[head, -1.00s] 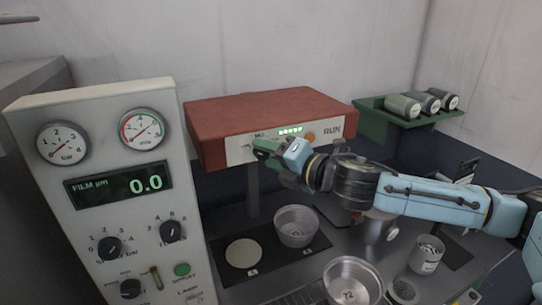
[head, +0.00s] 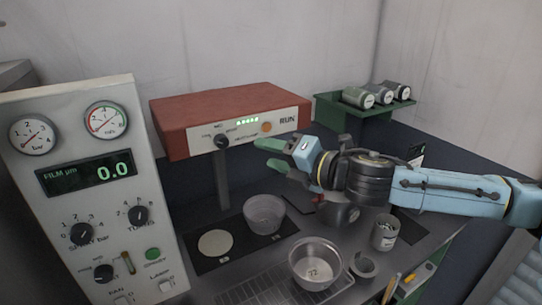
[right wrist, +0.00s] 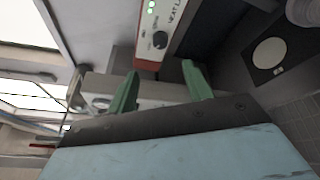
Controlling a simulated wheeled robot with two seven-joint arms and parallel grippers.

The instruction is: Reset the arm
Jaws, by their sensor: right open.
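My right arm comes in from the right in the head view. Its gripper (head: 268,154) with green fingers hangs in the air in front of the red-topped unit (head: 230,115), just below its white RUN panel. The fingers are apart with nothing between them. The fingers (right wrist: 160,95) also show spread and empty in the right wrist view, with the unit's knob panel (right wrist: 161,28) beyond them. My left gripper is not in view.
A gauge panel (head: 85,215) stands at left. A pan (head: 265,214) sits on a black mat beside a pale disc (head: 215,243). A pan marked 72 (head: 315,263) stands on the front rack. A green shelf (head: 340,112) holds canisters. A cup (head: 385,232) stands at right.

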